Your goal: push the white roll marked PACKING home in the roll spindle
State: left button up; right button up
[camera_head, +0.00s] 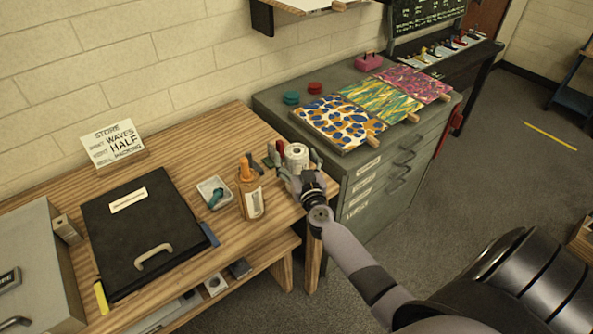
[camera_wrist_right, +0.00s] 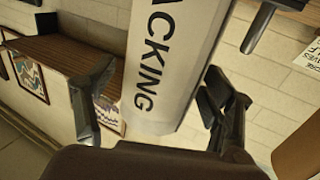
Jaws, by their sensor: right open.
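The white roll (camera_head: 296,155) is at the right end of the wooden bench in the head view. In the right wrist view the roll (camera_wrist_right: 170,50) fills the upper middle, with black letters reading "ACKING" along its side. My right gripper (camera_head: 298,174) is at the roll, on its near side. In the wrist view its two dark fingers (camera_wrist_right: 155,100) are apart, one on each side of the roll, with gaps showing. I cannot make out the roll spindle clearly; the roll and gripper may hide it. My left gripper is not in view.
A black case (camera_head: 125,235) lies further left. A grey drawer cabinet (camera_head: 378,172) with patterned sheets (camera_head: 340,122) stands to the right. The floor (camera_head: 480,180) there is clear.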

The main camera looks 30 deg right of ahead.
jog(key=shift+s, duration=0.1)
jog(key=shift+c, duration=0.7)
jog(key=c, duration=1.2)
jog(key=shift+r, duration=0.15)
